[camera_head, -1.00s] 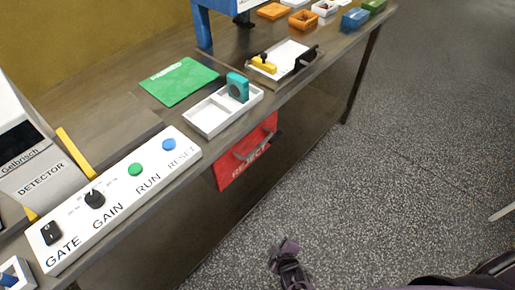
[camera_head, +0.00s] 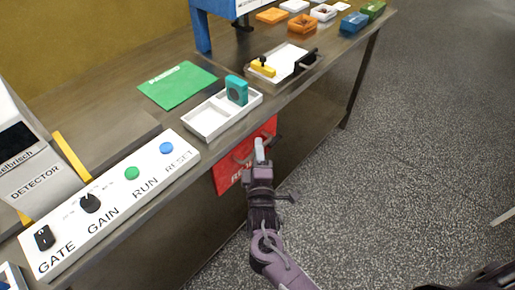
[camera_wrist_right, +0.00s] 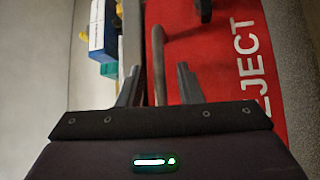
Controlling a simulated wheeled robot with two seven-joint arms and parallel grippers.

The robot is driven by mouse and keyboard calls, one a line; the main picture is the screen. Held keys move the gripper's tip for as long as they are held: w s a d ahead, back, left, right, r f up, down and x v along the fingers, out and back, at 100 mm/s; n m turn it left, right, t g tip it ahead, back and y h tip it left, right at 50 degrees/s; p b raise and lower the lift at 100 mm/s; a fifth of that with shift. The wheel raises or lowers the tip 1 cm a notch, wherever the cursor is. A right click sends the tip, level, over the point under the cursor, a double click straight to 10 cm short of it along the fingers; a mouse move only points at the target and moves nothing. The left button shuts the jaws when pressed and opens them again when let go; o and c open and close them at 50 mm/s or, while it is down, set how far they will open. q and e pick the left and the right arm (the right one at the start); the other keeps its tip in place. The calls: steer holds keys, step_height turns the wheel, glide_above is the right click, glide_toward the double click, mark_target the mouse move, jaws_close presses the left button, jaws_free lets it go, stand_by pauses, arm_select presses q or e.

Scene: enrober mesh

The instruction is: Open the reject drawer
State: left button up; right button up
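The reject drawer (camera_head: 226,175) has a red front below the bench's front edge and looks shut. Its dark handle (camera_head: 241,157) is partly hidden by my right gripper (camera_head: 260,150). In the right wrist view the red front (camera_wrist_right: 221,70) bears white lettering that reads "EJECT". There the grey handle bar (camera_wrist_right: 158,60) runs between the two fingers of my right gripper (camera_wrist_right: 159,85), which stand apart on either side of it. I cannot tell whether either finger touches the bar. My left gripper is not in view.
A white control panel (camera_head: 120,197) with knobs and buttons lies along the bench edge. A white divided tray (camera_head: 235,117) with a teal block (camera_head: 236,91) sits above the drawer. A green sheet (camera_head: 177,84) lies behind. The floor (camera_head: 400,150) in front is clear.

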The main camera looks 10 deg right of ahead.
steer(key=shift+w, duration=0.45)
jaws_close()
steer(key=shift+s+d, duration=0.1)
